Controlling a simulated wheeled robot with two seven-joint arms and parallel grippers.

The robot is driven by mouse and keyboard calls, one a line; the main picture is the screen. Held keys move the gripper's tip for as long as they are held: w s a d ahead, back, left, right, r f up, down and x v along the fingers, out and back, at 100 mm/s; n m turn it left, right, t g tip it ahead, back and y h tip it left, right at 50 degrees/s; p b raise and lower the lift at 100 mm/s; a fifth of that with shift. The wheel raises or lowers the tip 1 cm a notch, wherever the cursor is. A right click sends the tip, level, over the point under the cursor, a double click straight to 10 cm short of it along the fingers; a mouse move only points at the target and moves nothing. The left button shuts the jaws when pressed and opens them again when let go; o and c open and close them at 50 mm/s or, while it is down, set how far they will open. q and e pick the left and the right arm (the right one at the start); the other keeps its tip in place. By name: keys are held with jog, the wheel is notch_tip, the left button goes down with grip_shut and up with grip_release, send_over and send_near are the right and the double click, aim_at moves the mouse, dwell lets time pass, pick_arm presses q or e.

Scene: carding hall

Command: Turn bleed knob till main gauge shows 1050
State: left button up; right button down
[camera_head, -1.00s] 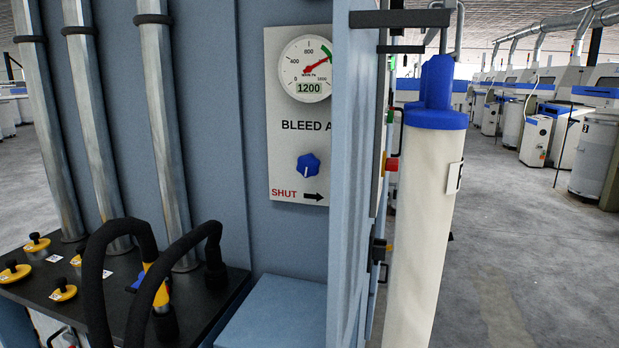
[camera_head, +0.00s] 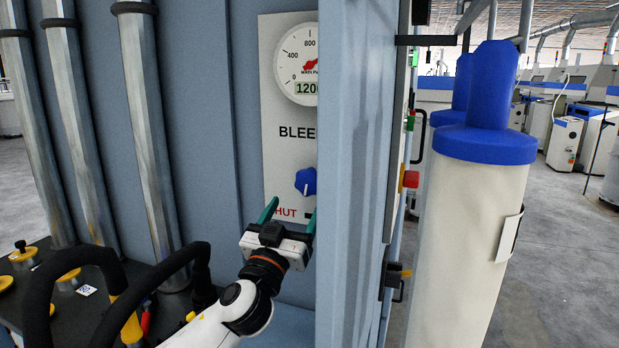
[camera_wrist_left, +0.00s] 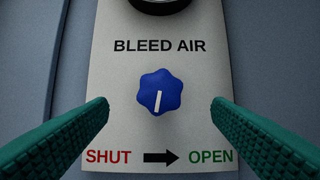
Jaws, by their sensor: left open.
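The blue bleed knob (camera_head: 305,181) sits on a grey panel (camera_head: 282,150), partly cut off by a cabinet edge in the head view. In the left wrist view the lobed knob (camera_wrist_left: 160,92) shows whole, its white line near upright, under "BLEED AIR". "SHUT", an arrow and "OPEN" are printed below it. The main gauge (camera_head: 298,62) above is partly hidden; its digits read 120 with the last one cut. My left gripper (camera_head: 290,212) is open and empty, just below and in front of the knob. In the wrist view its green fingers stand either side of the knob, apart from it.
A light blue cabinet wall (camera_head: 355,170) stands close to the right of the panel and hides part of it. Black hoses (camera_head: 165,268) arch over a dark shelf at lower left. A cream cylinder with a blue top (camera_head: 487,146) stands at right.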

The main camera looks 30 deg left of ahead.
aim_at(307, 187)
pick_arm(q)
jog(key=p+x, duration=0.1)
jog(key=x, duration=0.3)
jog(key=shift+w+a, duration=0.1)
jog(key=shift+w, duration=0.1)
jog(key=p+x, duration=0.1)
jog(key=x, duration=0.3)
jog(key=shift+w+a+f, duration=0.1)
jog(key=shift+w, duration=0.3)
jog(key=shift+c, duration=1.1)
jog(key=c, duration=0.7)
jog(key=shift+c, duration=0.2)
pick_arm(e)
jog(key=r, duration=0.3)
jog(key=shift+w+d, duration=0.2)
jog(key=shift+w, duration=0.1)
pick_arm(q)
jog(key=shift+m, duration=0.3)
